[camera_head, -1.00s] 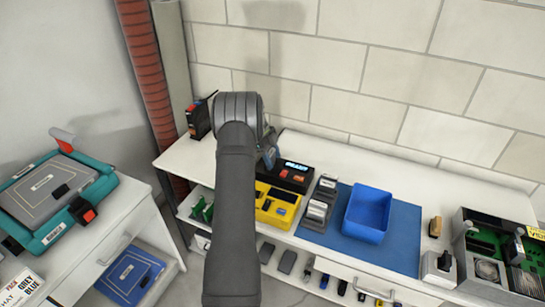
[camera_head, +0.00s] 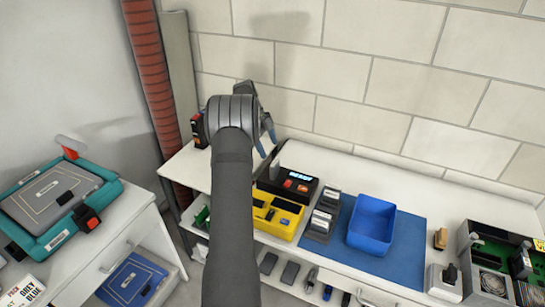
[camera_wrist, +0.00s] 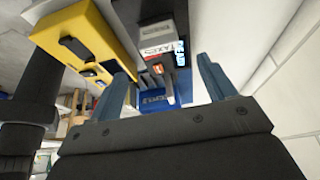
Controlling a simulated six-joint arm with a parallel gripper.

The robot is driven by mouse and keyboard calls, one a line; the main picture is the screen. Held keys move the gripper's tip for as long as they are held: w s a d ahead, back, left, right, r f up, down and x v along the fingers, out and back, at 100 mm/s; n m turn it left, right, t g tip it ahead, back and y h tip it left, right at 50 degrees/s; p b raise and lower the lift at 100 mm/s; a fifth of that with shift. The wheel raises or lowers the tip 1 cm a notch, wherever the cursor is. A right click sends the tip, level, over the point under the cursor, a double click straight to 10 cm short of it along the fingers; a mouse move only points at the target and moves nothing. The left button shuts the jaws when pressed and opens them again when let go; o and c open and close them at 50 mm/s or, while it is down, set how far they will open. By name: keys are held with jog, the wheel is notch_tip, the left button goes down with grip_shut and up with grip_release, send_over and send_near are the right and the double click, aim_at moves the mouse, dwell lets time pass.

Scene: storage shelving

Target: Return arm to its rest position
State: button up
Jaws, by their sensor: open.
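My gripper (camera_head: 266,136) is above the back left part of the white workbench, near the block wall. Its two blue fingers are apart in the wrist view (camera_wrist: 165,84), with nothing held between them. My dark arm hides part of the bench in the head view. Beyond the fingers in the wrist view are a yellow case (camera_wrist: 85,38) and a dark device with a lit display (camera_wrist: 181,52). The same yellow case (camera_head: 277,212) and device (camera_head: 288,184) stand on the bench below my gripper.
A blue bin (camera_head: 371,226) stands on a blue mat (camera_head: 405,258), beside a grey card holder (camera_head: 322,218). A black and red box (camera_head: 198,130) is close left of my wrist. A red ribbed pipe (camera_head: 152,90) rises at the left. An open electronics case (camera_head: 490,262) is at right.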

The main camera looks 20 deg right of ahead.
aim_at(276, 162)
jog(key=shift+v, duration=1.05)
jog(key=x, duration=1.2)
jog(key=shift+s+f, duration=0.1)
jog(key=shift+f, duration=0.25)
notch_tip(276, 162, up, 3)
jog(key=shift+r, duration=0.75)
